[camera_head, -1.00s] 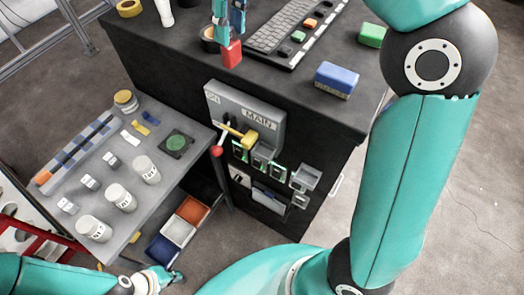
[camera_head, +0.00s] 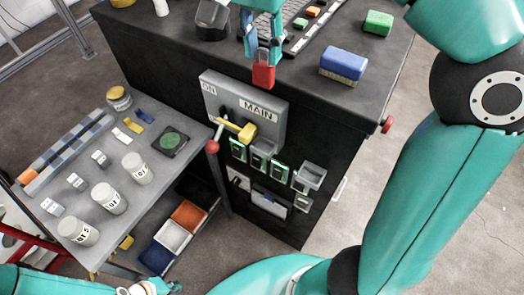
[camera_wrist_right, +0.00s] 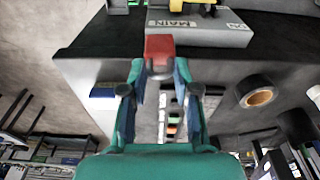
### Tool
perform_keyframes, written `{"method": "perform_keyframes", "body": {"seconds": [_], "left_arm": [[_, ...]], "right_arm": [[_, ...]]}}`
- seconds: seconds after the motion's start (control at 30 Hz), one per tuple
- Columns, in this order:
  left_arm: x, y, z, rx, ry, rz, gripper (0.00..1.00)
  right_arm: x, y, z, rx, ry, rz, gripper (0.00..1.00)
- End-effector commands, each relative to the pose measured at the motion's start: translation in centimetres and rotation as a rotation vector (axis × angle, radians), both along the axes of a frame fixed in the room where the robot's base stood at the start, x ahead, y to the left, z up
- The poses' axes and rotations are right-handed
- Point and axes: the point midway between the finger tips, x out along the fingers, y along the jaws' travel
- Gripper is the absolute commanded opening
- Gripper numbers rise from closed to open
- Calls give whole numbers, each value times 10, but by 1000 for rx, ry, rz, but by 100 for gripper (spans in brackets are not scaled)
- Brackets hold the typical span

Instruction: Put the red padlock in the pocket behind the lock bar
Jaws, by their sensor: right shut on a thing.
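The red padlock (camera_head: 263,74) hangs upright from my right gripper (camera_head: 262,48), which is shut on its shackle end. It is in front of the black cabinet's top edge, just above the grey MAIN panel (camera_head: 272,120). In the right wrist view the padlock (camera_wrist_right: 159,46) is beyond the fingertips (camera_wrist_right: 157,72), near the MAIN panel (camera_wrist_right: 200,35). A yellow bar (camera_head: 240,130) projects from the panel front. Below it are several small green-edged slots and a grey open pocket (camera_head: 312,176). I cannot tell which is behind the lock bar. My left gripper (camera_head: 168,287) is at the bottom left, its fingers unclear.
A red-knobbed lever (camera_head: 212,146) sticks out left of the panel. The left bench (camera_head: 75,165) carries white canisters; coloured bins (camera_head: 172,235) stand below.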

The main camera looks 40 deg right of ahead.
Motion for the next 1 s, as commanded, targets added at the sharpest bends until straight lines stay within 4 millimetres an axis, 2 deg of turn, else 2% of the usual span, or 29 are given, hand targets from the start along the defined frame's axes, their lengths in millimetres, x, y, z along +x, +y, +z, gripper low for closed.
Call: {"method": "perform_keyframes", "body": {"seconds": [0.17, 0.6, 0.7, 1.0], "left_arm": [[0, 0, -8, 0, 0, 0, 0], [0, 0, -25, 0, 0, 0, 0], [0, 0, -27, 0, 0, 0, 0], [0, 0, -28, 0, 0, 0, 0]], "right_arm": [[-3, -1, -19, -5, -2, -58, 0], [-4, -2, -129, -4, 2, -58, 0], [-4, -1, -148, -3, 0, -58, 0], [-3, -1, -174, -3, -2, -56, 0]]}}
